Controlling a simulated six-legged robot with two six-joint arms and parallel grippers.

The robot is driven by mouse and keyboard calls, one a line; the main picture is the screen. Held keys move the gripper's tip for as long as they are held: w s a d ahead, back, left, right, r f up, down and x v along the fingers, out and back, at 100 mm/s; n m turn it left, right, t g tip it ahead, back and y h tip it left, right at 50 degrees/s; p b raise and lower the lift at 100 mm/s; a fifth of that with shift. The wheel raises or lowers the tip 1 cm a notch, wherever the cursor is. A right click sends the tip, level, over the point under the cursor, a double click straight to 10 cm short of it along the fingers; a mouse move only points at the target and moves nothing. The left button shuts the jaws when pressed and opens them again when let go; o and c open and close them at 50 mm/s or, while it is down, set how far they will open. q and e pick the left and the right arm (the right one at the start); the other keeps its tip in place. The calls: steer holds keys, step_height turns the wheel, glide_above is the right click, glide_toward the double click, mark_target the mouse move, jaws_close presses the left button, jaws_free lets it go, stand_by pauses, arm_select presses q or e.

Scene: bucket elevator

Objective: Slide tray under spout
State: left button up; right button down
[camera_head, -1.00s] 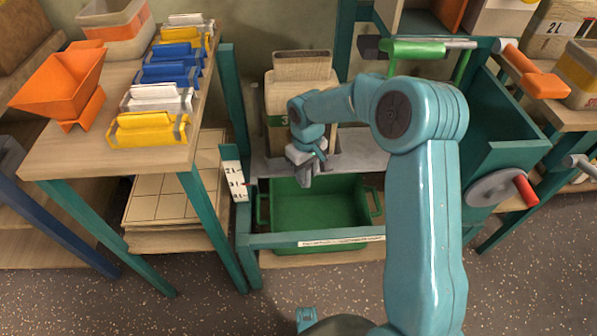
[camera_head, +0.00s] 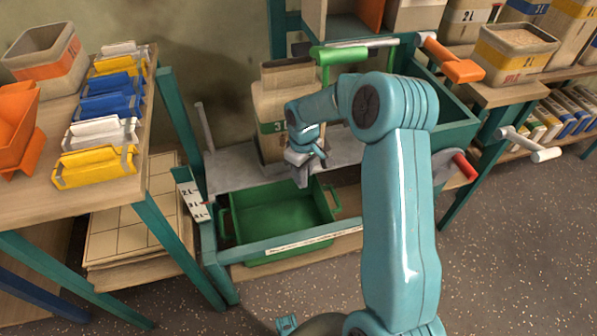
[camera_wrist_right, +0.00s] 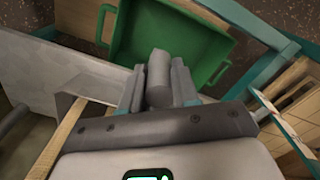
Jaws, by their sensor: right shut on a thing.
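The green tray (camera_head: 268,212) with side handles sits low in the teal frame, below a grey shelf. It also shows in the right wrist view (camera_wrist_right: 130,45). My right gripper (camera_head: 302,172) is above the tray, at the shelf's front edge. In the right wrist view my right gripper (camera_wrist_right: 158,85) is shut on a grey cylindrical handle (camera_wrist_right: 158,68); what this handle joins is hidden. The fingers are apart from the tray's handles. I cannot make out a spout clearly. My left gripper is not in view.
A beige container (camera_head: 277,110) with a green label stands on the grey shelf (camera_head: 232,168). A crank with a red handle (camera_head: 464,166) is at the right. Speckled floor (camera_head: 510,270) is free at front right.

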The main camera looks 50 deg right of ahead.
steer(key=shift+w, duration=0.1)
steer(key=c, duration=0.8)
jaws_free()
steer(key=shift+c, duration=0.2)
